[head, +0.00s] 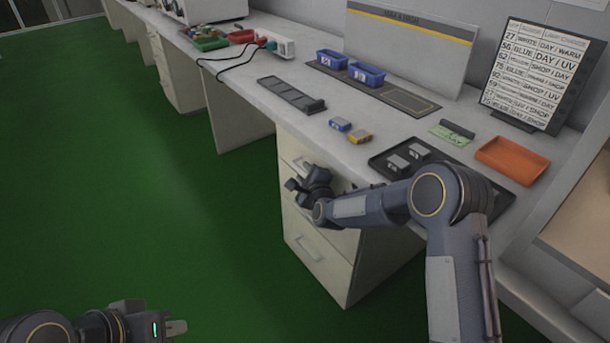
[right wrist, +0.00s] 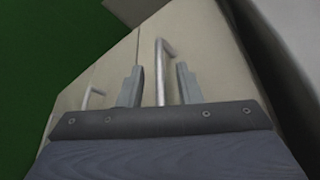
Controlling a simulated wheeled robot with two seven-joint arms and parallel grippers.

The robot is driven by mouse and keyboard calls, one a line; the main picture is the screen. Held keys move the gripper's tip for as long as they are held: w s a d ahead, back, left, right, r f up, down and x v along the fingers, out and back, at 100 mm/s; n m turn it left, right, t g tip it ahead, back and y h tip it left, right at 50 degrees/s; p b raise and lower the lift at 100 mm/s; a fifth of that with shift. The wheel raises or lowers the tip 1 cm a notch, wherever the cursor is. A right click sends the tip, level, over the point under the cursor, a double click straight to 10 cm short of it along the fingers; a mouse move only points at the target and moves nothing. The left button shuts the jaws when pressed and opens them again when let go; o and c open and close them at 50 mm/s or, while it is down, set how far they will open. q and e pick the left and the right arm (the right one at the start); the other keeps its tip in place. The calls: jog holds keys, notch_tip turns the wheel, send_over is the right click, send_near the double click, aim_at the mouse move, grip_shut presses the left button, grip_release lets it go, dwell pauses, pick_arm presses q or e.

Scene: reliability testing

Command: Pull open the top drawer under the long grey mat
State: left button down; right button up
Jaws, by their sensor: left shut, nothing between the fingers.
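The cream drawer unit (head: 335,277) stands under the worktop, with its top drawer (head: 290,147) looking flush with the unit. The long grey mat (head: 408,98), with a yellow outline, lies on the worktop above and behind. My right gripper (head: 295,184) is at the upper drawer fronts and partly hides them. In the right wrist view its two fingers (right wrist: 158,88) are apart, one on each side of a silver bar handle (right wrist: 160,65); I cannot tell whether they touch it. My left gripper (head: 175,328) is shut and empty, low at the left over the floor.
Two blue bins (head: 366,75) stand on the mat. A dark holder (head: 290,93), small blue and yellow boxes, a black tray (head: 500,188) and an orange tray (head: 513,160) lie on the worktop. A lower handle (head: 307,249) shows. Green floor (head: 150,200) before the drawers is clear.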

grip_shut()
jog(key=shift+s+a, duration=0.1)
